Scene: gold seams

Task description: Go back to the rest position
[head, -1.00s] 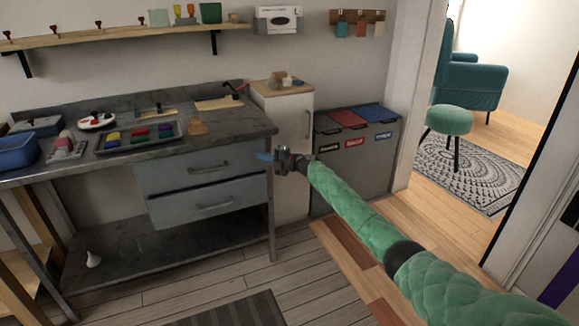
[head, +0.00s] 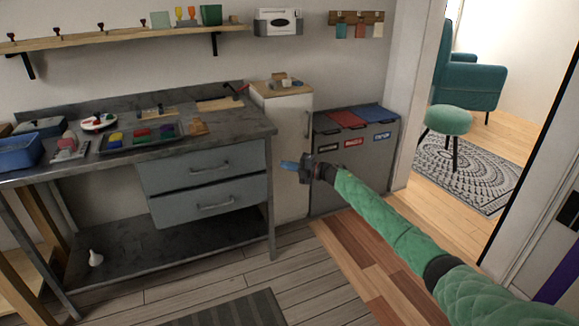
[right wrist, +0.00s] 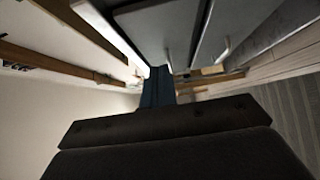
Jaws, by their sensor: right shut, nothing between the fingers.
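My right gripper (head: 290,166) is at the end of the green-sleeved right arm in the head view. It is in the air in front of the narrow white cabinet, just right of the workbench drawers. Its blue fingers point left and are shut with nothing held. In the right wrist view the blue fingers (right wrist: 158,86) show together beyond the dark gripper body. My left gripper is not in the head view.
The grey workbench (head: 232,133) with two drawers (head: 205,185) stands at the left, holding a tray (head: 112,147) of coloured blocks. Grey bins (head: 352,165) stand behind my right arm. A green stool (head: 448,121) is in the doorway. Wooden floor is open in front.

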